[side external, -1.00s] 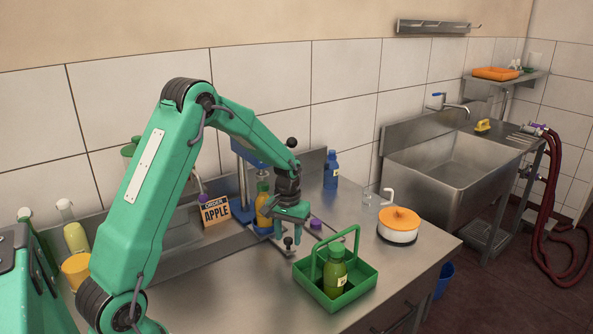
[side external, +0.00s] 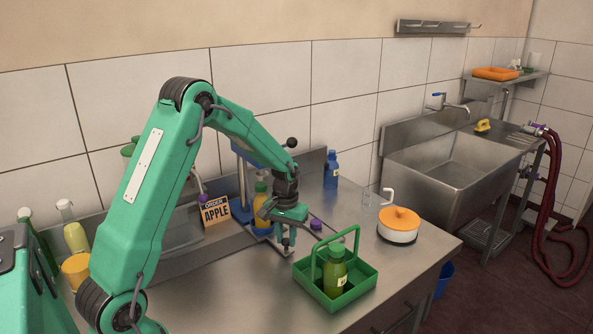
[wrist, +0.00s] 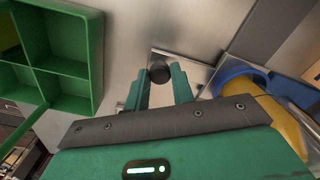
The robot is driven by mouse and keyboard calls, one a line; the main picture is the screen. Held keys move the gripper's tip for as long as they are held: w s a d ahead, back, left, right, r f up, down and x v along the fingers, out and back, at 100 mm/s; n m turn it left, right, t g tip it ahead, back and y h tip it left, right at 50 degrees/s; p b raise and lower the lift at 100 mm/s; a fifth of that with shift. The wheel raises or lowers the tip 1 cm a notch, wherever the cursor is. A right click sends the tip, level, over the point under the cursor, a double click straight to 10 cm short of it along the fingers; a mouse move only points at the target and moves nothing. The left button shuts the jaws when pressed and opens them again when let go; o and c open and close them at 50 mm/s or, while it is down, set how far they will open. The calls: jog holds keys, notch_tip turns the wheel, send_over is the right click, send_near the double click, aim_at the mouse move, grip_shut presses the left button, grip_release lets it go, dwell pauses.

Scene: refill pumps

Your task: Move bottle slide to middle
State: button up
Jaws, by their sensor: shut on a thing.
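My gripper (side external: 287,241) is lowered at the front of the bottle slide (side external: 262,238), a metal plate on the counter. In the wrist view, my gripper (wrist: 160,88) has its two green fingers closed around a round black knob (wrist: 160,71) over the pale metal of the slide. A yellow bottle (side external: 260,203) with a green cap stands at the blue press, partly hidden by my gripper. In the wrist view, the yellow bottle (wrist: 278,122) sits in a blue ring holder (wrist: 238,75) at the right.
A green caddy (side external: 318,293) with a green bottle (side external: 334,272) stands in front, right of my gripper. An orange-lidded pot (side external: 399,226), a blue bottle (side external: 331,170) and an "ORDER APPLE" sign (side external: 214,211) stand around.

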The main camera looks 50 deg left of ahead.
jog(key=shift+s, duration=2.85)
jog(key=shift+s, duration=2)
jog(key=o, duration=0.9)
jog(key=shift+r, duration=0.1)
jog(key=shift+r, duration=3.85)
